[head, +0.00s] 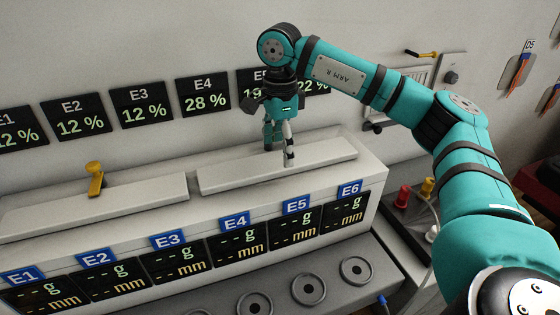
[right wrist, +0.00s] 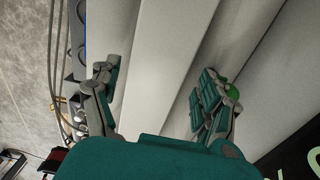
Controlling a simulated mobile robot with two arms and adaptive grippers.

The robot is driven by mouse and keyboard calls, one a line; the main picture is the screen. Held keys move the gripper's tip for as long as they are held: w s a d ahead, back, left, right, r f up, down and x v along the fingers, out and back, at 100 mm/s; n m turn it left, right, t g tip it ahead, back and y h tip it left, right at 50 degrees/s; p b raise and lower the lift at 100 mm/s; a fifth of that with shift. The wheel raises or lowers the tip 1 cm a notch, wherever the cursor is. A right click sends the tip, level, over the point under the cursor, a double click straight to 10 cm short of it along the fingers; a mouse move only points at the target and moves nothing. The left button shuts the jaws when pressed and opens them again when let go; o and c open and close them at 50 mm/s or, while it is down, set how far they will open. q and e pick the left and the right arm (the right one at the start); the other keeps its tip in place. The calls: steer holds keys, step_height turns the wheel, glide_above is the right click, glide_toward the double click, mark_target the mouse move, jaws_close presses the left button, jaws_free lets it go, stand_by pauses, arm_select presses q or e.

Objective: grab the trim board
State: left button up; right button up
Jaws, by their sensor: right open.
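Two long pale boards lie on top of the white console: a right board (head: 325,155) and a left board (head: 140,195). I cannot tell for sure which is the trim board. My right gripper (head: 278,148) points down at the right board, near its middle. In the right wrist view the right gripper (right wrist: 160,92) is open, with one finger on each side of a long pale board (right wrist: 168,65). No contact with the board shows. My left gripper is not in view.
A yellow handle-like piece (head: 95,178) stands by the left board. The console front (head: 215,218) carries several displays labelled E1 to E6. Percentage screens (head: 143,107) hang on the wall behind. Round sockets (head: 308,289) line the lower ledge.

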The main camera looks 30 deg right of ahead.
mark_target(280, 160)
step_height(280, 160, down, 2)
steer(key=shift+f, duration=0.55)
steer(key=c, duration=1)
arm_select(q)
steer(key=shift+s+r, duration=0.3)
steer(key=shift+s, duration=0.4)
arm_select(e)
steer(key=shift+c, duration=0.4)
steer(key=shift+r, duration=0.1)
